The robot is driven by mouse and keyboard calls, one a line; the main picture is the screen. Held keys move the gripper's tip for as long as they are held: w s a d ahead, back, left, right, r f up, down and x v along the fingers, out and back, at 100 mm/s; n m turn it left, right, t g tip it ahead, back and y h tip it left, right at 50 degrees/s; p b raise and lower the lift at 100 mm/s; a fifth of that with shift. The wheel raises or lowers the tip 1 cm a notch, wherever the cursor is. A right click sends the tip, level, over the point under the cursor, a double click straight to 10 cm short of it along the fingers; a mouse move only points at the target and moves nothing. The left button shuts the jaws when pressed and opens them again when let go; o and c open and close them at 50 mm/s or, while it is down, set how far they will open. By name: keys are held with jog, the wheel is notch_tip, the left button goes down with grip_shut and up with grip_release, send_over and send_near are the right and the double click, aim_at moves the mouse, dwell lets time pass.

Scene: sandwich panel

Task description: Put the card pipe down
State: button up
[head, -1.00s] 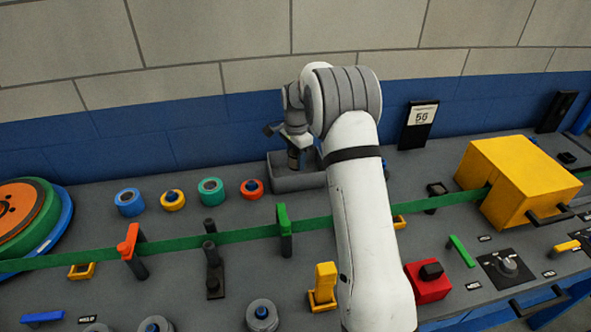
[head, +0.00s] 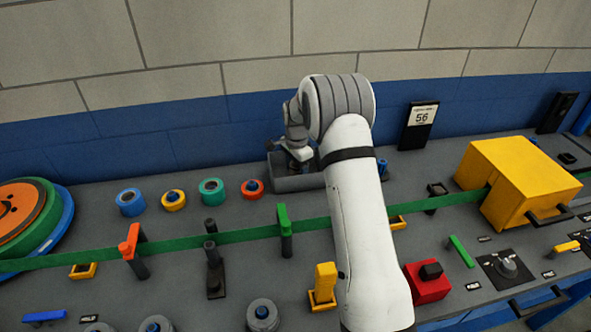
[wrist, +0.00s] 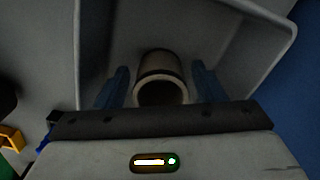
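The card pipe (wrist: 160,66) is a short brownish-grey tube with a dark open end, in the wrist view. It sits inside a grey tray (wrist: 262,60), between the two blue fingers of my gripper (wrist: 160,88). A narrow gap shows between the pipe and each finger, so my gripper looks open around it. In the head view my gripper (head: 298,164) is low over the grey tray (head: 300,184) at the back of the bench, by the wall. The pipe cannot be made out in the head view.
Several coloured rolls (head: 211,190) stand left of the tray. A green strip (head: 190,237) runs across the bench, past a green-topped post (head: 283,225) and into a yellow box (head: 518,180). A black-framed display (head: 419,126) stands at the right rear.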

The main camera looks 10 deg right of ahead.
jog(key=shift+o, duration=0.2)
notch_tip(320, 180, up, 11)
jog(key=s+r+n, duration=0.3)
jog(key=s+r, duration=0.4)
jog(key=s, duration=0.1)
jog(key=s+r+n+t, duration=0.1)
jog(key=s+n, duration=0.9)
jog(key=s, duration=2.1)
jog(key=shift+a+t+b, duration=0.25)
jog(key=shift+t+b, duration=0.1)
jog(key=shift+t, duration=0.55)
